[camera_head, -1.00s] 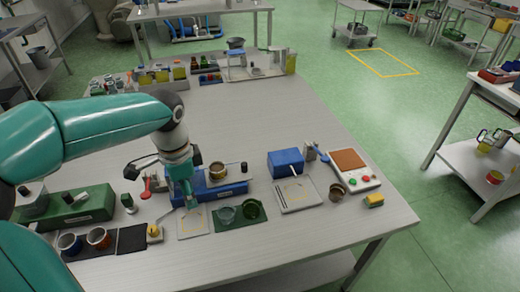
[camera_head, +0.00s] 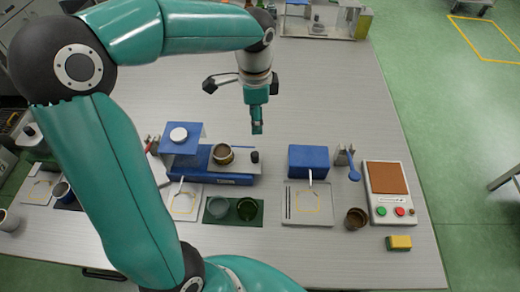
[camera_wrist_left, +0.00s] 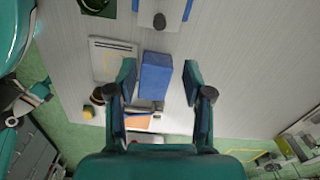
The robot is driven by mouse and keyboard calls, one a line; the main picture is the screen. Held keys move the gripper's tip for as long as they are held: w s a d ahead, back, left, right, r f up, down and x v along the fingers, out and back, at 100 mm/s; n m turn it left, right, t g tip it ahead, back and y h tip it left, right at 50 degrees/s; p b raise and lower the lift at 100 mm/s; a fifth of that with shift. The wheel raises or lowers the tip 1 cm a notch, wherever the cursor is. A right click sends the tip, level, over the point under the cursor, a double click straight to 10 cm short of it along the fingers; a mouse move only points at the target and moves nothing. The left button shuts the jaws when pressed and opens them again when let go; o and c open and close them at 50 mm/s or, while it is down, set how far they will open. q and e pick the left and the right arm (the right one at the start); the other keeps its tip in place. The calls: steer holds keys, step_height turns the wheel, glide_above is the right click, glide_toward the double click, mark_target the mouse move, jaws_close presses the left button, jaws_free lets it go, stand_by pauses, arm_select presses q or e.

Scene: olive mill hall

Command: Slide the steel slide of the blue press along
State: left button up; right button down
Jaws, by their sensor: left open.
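The blue press stands mid-table in the head view, with a blue head block (camera_head: 183,148) at its left and a low blue base (camera_head: 228,179). A steel slide (camera_head: 240,164) lies along the base, with a brass-coloured cup (camera_head: 222,154) and a black knob (camera_head: 254,157) at its right end. My left gripper (camera_head: 257,128) is open and empty, above and behind the knob, apart from it. In the left wrist view the open fingers (camera_wrist_left: 160,82) frame a separate blue box (camera_wrist_left: 156,75); the black knob (camera_wrist_left: 159,20) shows at the top. My right gripper is out of view.
The blue box stands right of the press, also in the head view (camera_head: 308,161), behind a grey plate (camera_head: 304,212). A green mat (camera_head: 233,216) with two dishes lies in front.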

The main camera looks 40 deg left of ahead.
mark_target(255, 154)
arm_select(q)
step_height(255, 154, down, 16)
steer(key=shift+s+a+f, duration=0.15)
stand_by(0.3)
jaws_close()
